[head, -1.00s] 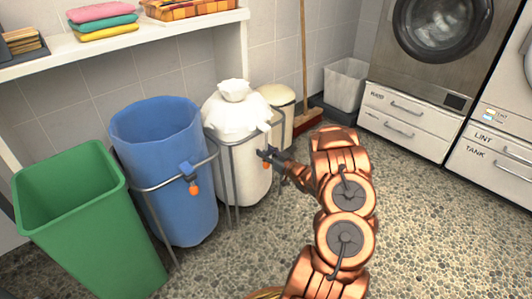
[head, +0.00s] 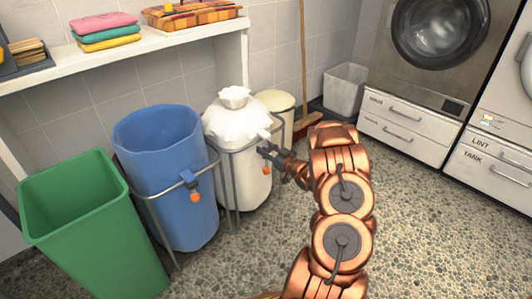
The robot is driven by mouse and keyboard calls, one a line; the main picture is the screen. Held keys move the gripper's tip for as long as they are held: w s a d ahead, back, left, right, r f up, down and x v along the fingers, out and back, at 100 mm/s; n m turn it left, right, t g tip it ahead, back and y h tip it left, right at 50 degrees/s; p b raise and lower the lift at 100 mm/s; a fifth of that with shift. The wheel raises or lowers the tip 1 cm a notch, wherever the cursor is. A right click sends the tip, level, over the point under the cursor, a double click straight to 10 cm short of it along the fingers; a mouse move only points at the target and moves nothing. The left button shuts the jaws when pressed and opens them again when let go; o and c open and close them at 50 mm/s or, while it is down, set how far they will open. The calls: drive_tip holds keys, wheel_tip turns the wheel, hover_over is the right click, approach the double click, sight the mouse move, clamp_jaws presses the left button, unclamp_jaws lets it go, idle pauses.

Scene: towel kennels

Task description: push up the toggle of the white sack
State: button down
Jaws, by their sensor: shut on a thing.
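The white sack (head: 236,121) hangs in a grey metal frame, its gathered top closed into a knot. My gripper (head: 268,152) is at the front right of the sack, shut on its toggle, which is mostly hidden by the fingers. An orange ball (head: 267,170) hangs just below the fingertips. A small white piece (head: 264,133) sticks out from the sack above my gripper.
The open blue sack (head: 165,175), with its own toggle (head: 189,179) and orange ball, hangs left of the white sack. A green bin (head: 85,225) stands farther left. A cream bin (head: 275,100) and broom (head: 303,60) are behind. The pebbled floor at right is clear.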

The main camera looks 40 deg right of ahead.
sight(267, 148)
drive_tip(key=shift+r+p, duration=0.75)
drive_tip(key=shift+r, duration=1.1)
drive_tip(key=c, duration=0.6)
unclamp_jaws()
drive_tip(key=shift+f, duration=0.1)
drive_tip(key=shift+c, duration=0.2)
drive_tip(key=shift+s, duration=0.1)
drive_tip(key=s, duration=1.1)
drive_tip(key=shift+s, duration=0.4)
drive_tip(key=shift+a, duration=0.1)
